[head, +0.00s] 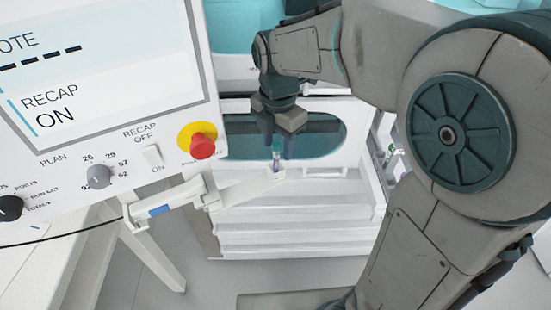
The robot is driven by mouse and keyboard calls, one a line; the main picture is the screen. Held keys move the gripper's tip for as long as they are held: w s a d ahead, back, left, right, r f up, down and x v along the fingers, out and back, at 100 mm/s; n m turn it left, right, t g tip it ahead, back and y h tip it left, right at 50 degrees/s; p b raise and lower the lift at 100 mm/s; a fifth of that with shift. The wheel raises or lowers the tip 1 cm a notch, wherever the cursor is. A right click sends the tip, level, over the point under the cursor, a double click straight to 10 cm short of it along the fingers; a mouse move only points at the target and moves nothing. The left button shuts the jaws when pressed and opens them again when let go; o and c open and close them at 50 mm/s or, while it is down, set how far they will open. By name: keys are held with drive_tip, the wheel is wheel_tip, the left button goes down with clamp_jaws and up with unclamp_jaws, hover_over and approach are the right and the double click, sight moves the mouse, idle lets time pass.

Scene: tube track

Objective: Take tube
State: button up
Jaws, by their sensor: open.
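A small tube (276,155) with a clear body and a dark teal upper part stands upright at the end of a white arm-like holder (245,188). My gripper (277,147) points down right at the tube, with its fingers around or just beside the tube's top. The fingers look apart. I cannot tell whether they touch the tube, and its upper end is partly hidden by them.
A white control panel (100,90) with a screen, knobs and a red button (202,146) fills the left. A white cabinet (290,235) with a dark teal window stands behind the tube. My arm covers the right side.

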sight(276, 153)
drive_tip(key=f, duration=0.3)
drive_tip(key=shift+w+a, duration=0.15)
drive_tip(key=shift+w, duration=0.05)
drive_tip(key=shift+f, duration=0.45)
drive_tip(key=c, duration=0.8)
drive_tip(key=shift+c, duration=0.2)
drive_tip(key=shift+r, duration=0.5)
drive_tip(key=r, duration=0.3)
drive_tip(key=shift+d+r, duration=0.3)
drive_tip(key=d+r, duration=0.6)
drive_tip(key=d, duration=0.5)
drive_tip(key=shift+w+r+b, duration=0.2)
drive_tip(key=shift+r+b, duration=0.05)
drive_tip(key=shift+b, duration=0.2)
